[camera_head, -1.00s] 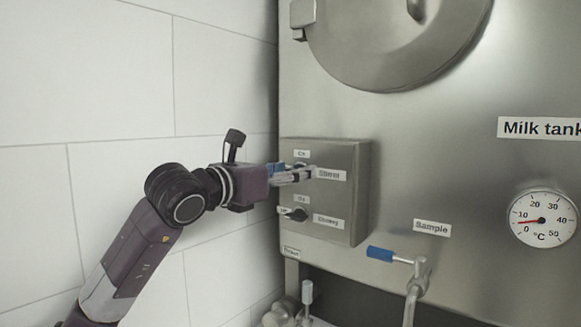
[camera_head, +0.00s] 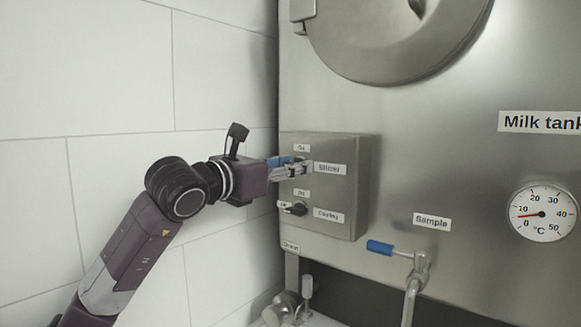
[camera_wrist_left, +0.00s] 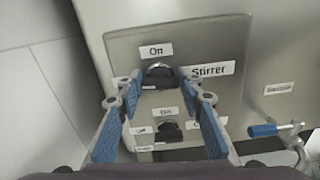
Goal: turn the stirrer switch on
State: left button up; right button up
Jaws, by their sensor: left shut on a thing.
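The stirrer switch (camera_wrist_left: 159,72) is a dark knob on the grey control box (camera_head: 357,190), below an "On" label and beside the "Stirrer" label (camera_head: 330,169). My left gripper (camera_head: 304,168) is at this switch and mostly hides it in the head view. In the left wrist view, the fingers of my left gripper (camera_wrist_left: 158,80) stand on both sides of the knob and are shut on it. The knob's exact angle is hard to tell. My right gripper is not in view.
The cooling switch (camera_head: 296,209) sits just below on the same box. The sample tap (camera_head: 381,248) with a blue handle is at lower right, near the thermometer dial (camera_head: 542,214). A tiled wall (camera_head: 90,70) is at left.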

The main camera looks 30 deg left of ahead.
pick_arm(q)
jog(key=shift+d+f+m+b, duration=0.15)
jog(key=shift+m+b, duration=0.05)
jog(key=shift+m, duration=4)
jog(key=shift+d+f+m+b, duration=0.1)
jog(key=shift+m+b, duration=0.05)
jog(key=shift+m, duration=4.05)
jog(key=o, duration=1.2)
jog(key=shift+c, duration=0.2)
jog(key=shift+s, duration=0.1)
jog(key=s+a, duration=0.1)
jog(key=s, duration=1.1)
